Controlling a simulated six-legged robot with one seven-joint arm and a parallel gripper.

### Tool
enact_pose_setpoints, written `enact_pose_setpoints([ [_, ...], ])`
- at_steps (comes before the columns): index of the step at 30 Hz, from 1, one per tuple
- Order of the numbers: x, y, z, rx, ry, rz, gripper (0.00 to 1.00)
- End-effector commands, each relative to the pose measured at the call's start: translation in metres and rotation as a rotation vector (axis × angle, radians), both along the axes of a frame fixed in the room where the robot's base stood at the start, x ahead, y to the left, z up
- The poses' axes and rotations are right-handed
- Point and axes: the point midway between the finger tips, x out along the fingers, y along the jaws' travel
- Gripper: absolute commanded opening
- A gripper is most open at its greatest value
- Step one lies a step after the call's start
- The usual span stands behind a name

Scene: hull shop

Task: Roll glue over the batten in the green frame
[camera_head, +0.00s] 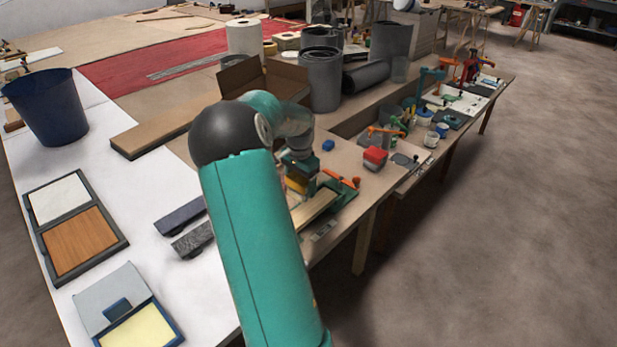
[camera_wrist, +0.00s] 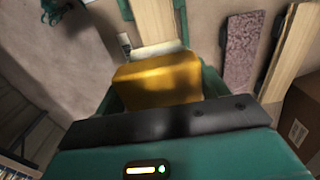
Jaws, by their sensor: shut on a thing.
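My gripper (camera_head: 299,168) is shut on a yellow block-shaped tool (camera_wrist: 157,82), which I take to be the glue roller. In the wrist view its teal fingers stand on both sides of the yellow body. A pale strip, perhaps the roller's working end (camera_wrist: 158,49), shows just beyond the yellow body. The pale wooden batten (camera_wrist: 154,20) runs away from it between green sides of the frame (camera_wrist: 186,22). In the head view the batten (camera_head: 314,207) lies near the table edge, beside the green frame (camera_head: 342,194). Whether the tool touches the batten cannot be told.
Two dark strips (camera_head: 190,238) lie left of my arm. A cardboard box (camera_head: 262,80) and grey rolls (camera_head: 321,78) stand farther back. The floor to the right is open.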

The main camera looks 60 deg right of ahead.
Motion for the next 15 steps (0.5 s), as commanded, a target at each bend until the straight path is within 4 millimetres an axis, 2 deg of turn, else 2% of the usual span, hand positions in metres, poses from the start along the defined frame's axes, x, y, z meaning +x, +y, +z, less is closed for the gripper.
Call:
enact_pose_setpoints([
  [15,0.014,0.06,0.001,-0.001,-0.002,0.001,0.32],
])
